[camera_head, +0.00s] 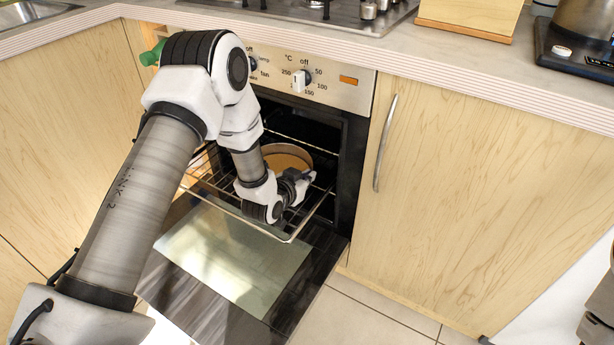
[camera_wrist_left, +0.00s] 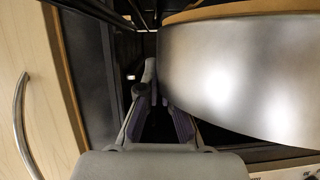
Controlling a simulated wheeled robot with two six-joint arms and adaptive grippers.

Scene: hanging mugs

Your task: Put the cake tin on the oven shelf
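The cake tin (camera_head: 287,155) is round, with a grey metal wall and a tan inside. It is in the oven opening at the wire oven shelf (camera_head: 290,237), partly hidden by my left arm. I cannot tell whether it rests fully on the shelf. My left gripper (camera_head: 297,181) is right beside the tin's near side. In the left wrist view the tin (camera_wrist_left: 240,80) fills the right, and the fingers of the left gripper (camera_wrist_left: 150,85) come close together at its edge. The tin partly covers them, so their hold is unclear. My right gripper is not in view.
The oven door (camera_head: 235,262) is folded down below the pulled-out shelf. The control panel (camera_head: 335,85) with knobs is just above the opening. A cabinet door with a handle (camera_head: 384,143) is to the right. The tiled floor (camera_head: 365,315) in front is clear.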

